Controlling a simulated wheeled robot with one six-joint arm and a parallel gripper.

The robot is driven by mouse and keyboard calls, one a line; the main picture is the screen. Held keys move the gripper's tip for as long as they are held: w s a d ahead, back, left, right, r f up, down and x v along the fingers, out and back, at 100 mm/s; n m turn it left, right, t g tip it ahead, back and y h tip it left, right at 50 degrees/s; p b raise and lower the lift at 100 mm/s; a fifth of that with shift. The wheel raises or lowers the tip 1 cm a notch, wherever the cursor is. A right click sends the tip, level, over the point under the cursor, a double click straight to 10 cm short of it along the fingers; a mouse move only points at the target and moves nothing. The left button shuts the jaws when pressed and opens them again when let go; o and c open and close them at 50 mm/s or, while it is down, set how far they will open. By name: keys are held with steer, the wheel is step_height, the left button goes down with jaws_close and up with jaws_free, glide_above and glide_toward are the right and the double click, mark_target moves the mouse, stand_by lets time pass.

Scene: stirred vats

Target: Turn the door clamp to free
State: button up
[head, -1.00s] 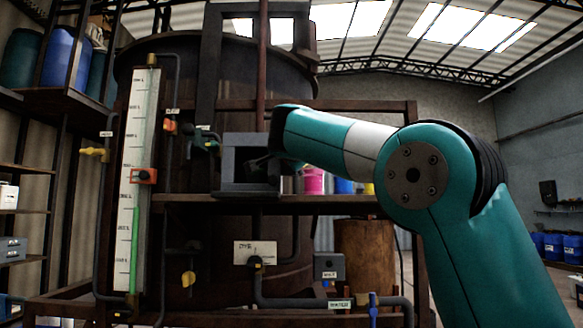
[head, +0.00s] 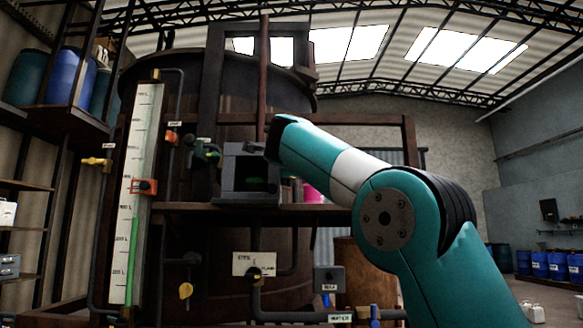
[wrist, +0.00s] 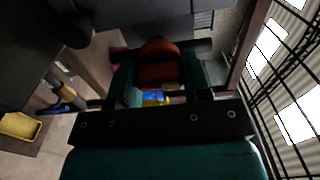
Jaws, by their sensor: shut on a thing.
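The red-orange door clamp (wrist: 158,66) sits between the two fingers of my gripper (wrist: 160,78) in the wrist view, and the gripper is shut on it. In the head view my gripper (head: 274,138) is a dark shape at the upper right edge of a grey box (head: 236,198), partly hidden by my arm. The box has a dark front opening with something green inside. The clamp cannot be made out in the head view, so its turn angle there is hidden.
A tall white level gauge (head: 143,200) stands left of the box, before a large dark vat (head: 165,85). The box rests on a brown shelf (head: 190,208). Pipes and a grey switch box (head: 329,279) lie below. Blue drums (head: 560,265) stand far right.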

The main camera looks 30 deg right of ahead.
stand_by(0.4)
steer(key=o, duration=0.9)
steer(key=b+v, duration=0.4)
steer(key=v, duration=1.3)
steer(key=shift+s+a, duration=0.15)
